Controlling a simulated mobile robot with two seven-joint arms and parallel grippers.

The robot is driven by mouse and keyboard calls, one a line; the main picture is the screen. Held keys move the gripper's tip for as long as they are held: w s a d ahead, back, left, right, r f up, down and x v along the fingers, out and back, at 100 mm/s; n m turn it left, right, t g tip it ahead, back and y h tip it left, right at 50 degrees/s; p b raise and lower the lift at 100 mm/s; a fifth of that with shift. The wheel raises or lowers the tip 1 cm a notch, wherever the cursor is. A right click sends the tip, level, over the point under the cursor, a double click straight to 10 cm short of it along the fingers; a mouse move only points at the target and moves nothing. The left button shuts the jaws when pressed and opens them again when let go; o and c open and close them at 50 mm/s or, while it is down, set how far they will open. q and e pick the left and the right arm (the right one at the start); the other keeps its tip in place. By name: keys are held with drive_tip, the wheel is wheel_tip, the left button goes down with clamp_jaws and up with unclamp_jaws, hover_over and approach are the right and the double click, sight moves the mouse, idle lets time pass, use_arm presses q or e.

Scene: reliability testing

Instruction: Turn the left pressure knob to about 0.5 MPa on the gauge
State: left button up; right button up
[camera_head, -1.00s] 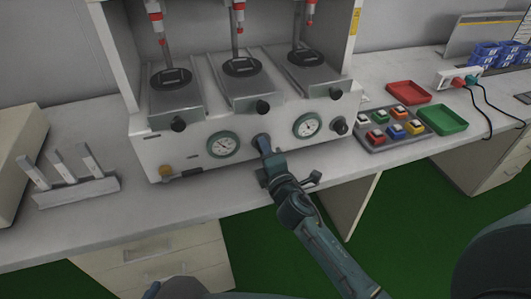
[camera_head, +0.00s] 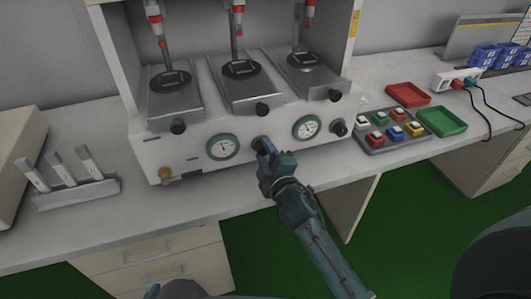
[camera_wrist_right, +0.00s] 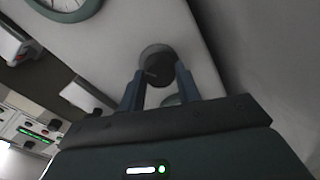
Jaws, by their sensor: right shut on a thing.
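The left pressure knob (camera_head: 261,143) is a dark round knob on the white front panel, just right of the left gauge (camera_head: 222,147). That gauge is a white dial with a green rim; its needle stands close to upright, and its numbers are too small to read. My right gripper (camera_head: 266,148) is shut on the knob. In the right wrist view the knob (camera_wrist_right: 157,62) shows at the tips of my right gripper (camera_wrist_right: 160,84), one finger on each side. Part of the gauge (camera_wrist_right: 68,4) is at that view's top left.
A right gauge (camera_head: 306,127) and another dark knob (camera_head: 339,128) are on the same panel. A rack of white pieces (camera_head: 75,190) stands at the left. A button box (camera_head: 390,135), a red tray (camera_head: 408,94) and a green tray (camera_head: 443,121) lie at the right.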

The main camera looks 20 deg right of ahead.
idle(0.3)
drive_tip(key=o, duration=1)
drive_tip(key=s, duration=1.3)
drive_tip(key=shift+s+d+r, duration=0.1)
drive_tip(key=shift+d+r, duration=0.25)
drive_tip(key=shift+d, duration=0.05)
